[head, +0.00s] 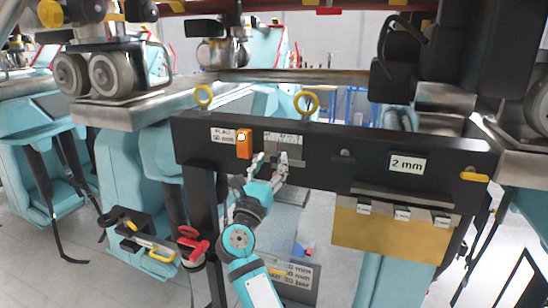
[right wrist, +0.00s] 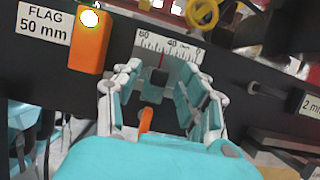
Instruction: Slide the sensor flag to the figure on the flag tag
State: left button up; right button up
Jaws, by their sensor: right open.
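The flag tag (right wrist: 43,22) reads "FLAG 50 mm" and sits left of an orange sensor box (right wrist: 90,45) with a lit lamp. To the right is a white scale (right wrist: 185,52) marked 60, 40 and 0 mm, also in the head view (head: 283,139). A red pointer line on it stands between 60 and 40. Below it is a dark block (right wrist: 158,77), and lower an orange tab (right wrist: 146,119), which look like parts of the sensor flag. My right gripper (right wrist: 158,72) is open, its fingers on either side of the block; contact cannot be told. My left gripper is out of view.
A brass-coloured plate (head: 390,237) with small tags hangs at the right. A red-handled item (head: 192,245) is at the lower left.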

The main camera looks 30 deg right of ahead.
jog(key=v, duration=0.4)
jog(key=shift+s+a+f, duration=0.15)
jog(key=shift+s+a, duration=0.05)
jog(key=shift+a, duration=0.1)
